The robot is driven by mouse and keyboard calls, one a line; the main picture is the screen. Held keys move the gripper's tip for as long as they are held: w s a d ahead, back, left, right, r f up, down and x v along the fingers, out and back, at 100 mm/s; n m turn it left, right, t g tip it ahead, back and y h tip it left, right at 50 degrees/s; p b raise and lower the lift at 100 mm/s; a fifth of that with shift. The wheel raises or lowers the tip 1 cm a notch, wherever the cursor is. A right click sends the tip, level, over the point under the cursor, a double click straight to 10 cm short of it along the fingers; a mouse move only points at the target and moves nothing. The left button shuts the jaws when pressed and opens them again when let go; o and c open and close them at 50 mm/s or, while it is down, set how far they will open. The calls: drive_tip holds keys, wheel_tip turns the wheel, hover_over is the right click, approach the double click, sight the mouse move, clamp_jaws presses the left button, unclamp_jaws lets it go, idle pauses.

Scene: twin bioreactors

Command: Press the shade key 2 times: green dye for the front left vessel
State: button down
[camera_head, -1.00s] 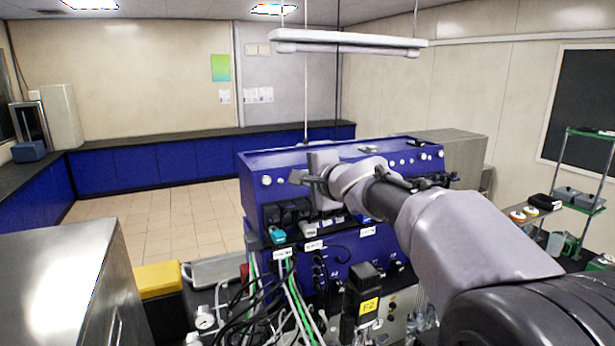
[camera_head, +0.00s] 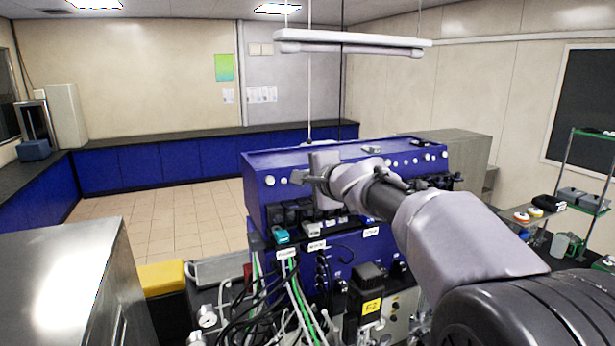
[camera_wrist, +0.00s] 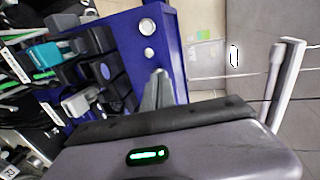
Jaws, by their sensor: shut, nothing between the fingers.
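My gripper (camera_head: 312,178) is shut and empty in front of the upper face of the blue bioreactor console (camera_head: 256,190), over its row of black pump heads. In the wrist view my closed fingers (camera_wrist: 159,88) point at the blue console panel (camera_wrist: 165,30), beside dark blocks and two white round knobs (camera_wrist: 147,55). I cannot tell whether the fingertips touch anything. A teal pump part (camera_head: 281,236) sits at the console's left, and it also shows in the wrist view (camera_wrist: 43,56). I cannot make out the shade key or the front left vessel; my arm covers part of the console.
Black and green cables (camera_head: 292,295) hang in front of the console. A black unit with a yellow label (camera_head: 371,307) stands below my arm. A steel cabinet (camera_head: 60,265) is at the left and a shelf cart (camera_head: 575,200) at the right. The tiled floor behind is clear.

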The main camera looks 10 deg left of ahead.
drive_tip(key=shift+x, duration=0.9)
drive_tip(key=shift+b+v, duration=0.5)
drive_tip(key=shift+v, duration=0.85)
drive_tip(key=shift+d, duration=0.15)
drive_tip(key=shift+w, duration=0.1)
drive_tip(key=shift+s, duration=0.2)
